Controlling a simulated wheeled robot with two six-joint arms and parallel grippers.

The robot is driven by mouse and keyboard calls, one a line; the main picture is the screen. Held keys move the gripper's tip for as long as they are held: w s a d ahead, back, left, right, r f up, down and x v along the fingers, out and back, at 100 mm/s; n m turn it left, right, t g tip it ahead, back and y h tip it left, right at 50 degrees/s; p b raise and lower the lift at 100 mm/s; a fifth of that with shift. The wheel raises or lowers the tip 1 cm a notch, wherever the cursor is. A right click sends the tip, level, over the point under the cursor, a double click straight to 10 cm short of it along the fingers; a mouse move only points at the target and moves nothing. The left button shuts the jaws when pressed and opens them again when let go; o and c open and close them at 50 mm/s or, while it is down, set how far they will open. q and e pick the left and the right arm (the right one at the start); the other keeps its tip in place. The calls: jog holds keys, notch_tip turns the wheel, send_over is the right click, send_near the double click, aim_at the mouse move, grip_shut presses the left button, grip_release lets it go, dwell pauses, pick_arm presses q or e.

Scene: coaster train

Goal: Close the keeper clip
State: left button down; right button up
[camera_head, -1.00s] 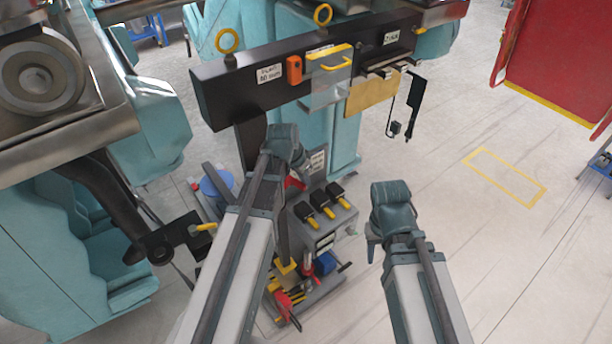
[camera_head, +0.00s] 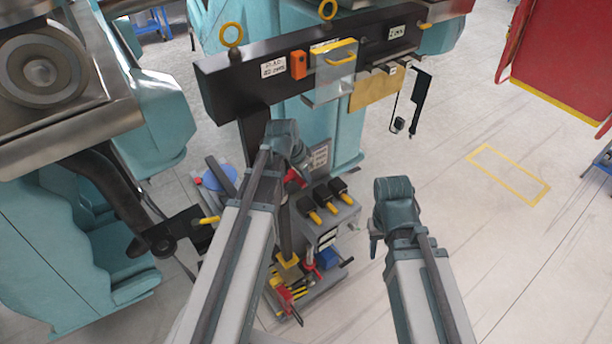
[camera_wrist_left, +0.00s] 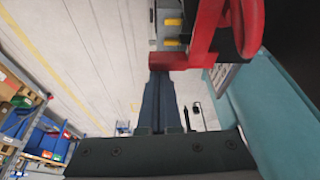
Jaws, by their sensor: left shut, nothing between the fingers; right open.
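A red curved part (camera_wrist_left: 213,40) lies right by the tips of my left gripper (camera_wrist_left: 158,78) in the left wrist view. I cannot tell for sure whether it is the keeper clip or whether the fingers touch it. The fingers are together with nothing between them. In the head view a small red piece (camera_head: 294,182) shows just below my left wrist, whose fingers are mostly hidden there. My right gripper (camera_head: 374,240) hangs open and empty over the floor, to the right of the tool cart.
A dark beam (camera_head: 230,90) with an orange block (camera_head: 298,64) and a clear yellow-handled cover (camera_head: 333,75) spans behind my arms. A tool cart (camera_head: 325,215) stands between them. A black yellow-ended arm (camera_head: 175,232) is at left.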

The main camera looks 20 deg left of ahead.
pick_arm(q)
jog(key=shift+w, duration=0.1)
notch_tip(320, 180, up, 9)
jog(key=p, duration=0.9)
jog(key=shift+w+d+r, duration=0.15)
jog(key=shift+d+r, duration=0.05)
jog(key=shift+f, duration=0.1)
jog(key=s+d+f+n+g+y+b, duration=0.1)
jog(key=s+d+f+b, duration=0.5)
jog(key=s+f+b, duration=0.3)
jog(key=s+d+f+n+g+y+b, duration=0.1)
jog(key=s+d+f+g+y+b, duration=0.1)
jog(key=s+d+f+b, duration=0.5)
notch_tip(320, 180, down, 5)
jog(key=s+b, duration=0.1)
jog(key=b, duration=0.2)
jog(key=shift+s+d+n+b, duration=0.15)
jog(key=shift+s+n+b, duration=0.15)
jog(key=shift+s, duration=0.1)
